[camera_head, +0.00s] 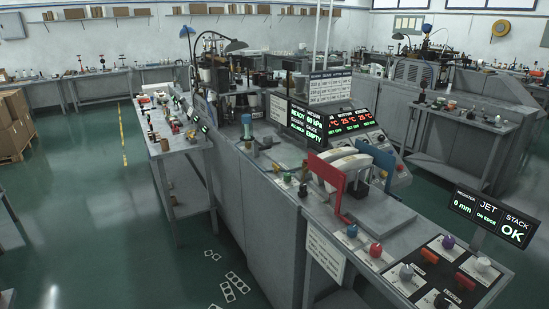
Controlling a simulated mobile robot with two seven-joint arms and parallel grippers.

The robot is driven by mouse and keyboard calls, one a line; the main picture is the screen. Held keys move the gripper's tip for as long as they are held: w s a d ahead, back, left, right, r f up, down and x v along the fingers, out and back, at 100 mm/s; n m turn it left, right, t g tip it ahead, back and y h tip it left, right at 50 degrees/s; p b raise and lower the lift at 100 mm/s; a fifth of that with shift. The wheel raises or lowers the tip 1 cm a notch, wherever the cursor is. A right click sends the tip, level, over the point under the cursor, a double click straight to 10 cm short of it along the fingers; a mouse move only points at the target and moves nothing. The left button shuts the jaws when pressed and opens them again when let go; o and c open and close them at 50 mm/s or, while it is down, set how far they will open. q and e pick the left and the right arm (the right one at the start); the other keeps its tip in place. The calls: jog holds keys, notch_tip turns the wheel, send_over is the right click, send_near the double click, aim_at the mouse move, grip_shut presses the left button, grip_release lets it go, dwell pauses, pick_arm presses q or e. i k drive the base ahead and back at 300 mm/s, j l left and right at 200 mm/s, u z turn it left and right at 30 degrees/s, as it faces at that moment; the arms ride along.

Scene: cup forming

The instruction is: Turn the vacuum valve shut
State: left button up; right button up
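I cannot tell for sure which part is the vacuum valve. A dark display (298,125) on the machine reads "READY 60 kPa" and "EMPTY", with a word above that looks like "VACUUM". Small knobs and fittings (302,190) stand on the bench top below it. On the near bench are a blue knob (352,231) and a red knob (375,250). Neither of my grippers is in view.
A curved white piece sits between a red bracket (326,172) and a blue bracket (377,158). A sign (488,218) reads "0 mm", "JET" and "OK". A side bench (175,145) holds small parts. White flat pieces lie on the green floor, which is open at left.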

aim_at(277, 169)
jog(key=i+j+u, duration=0.1)
jog(key=i+j, duration=0.85)
jog(key=i, duration=0.25)
jog(key=i+j+u, duration=0.15)
jog(key=i+j, duration=0.35)
jog(key=i, duration=0.15)
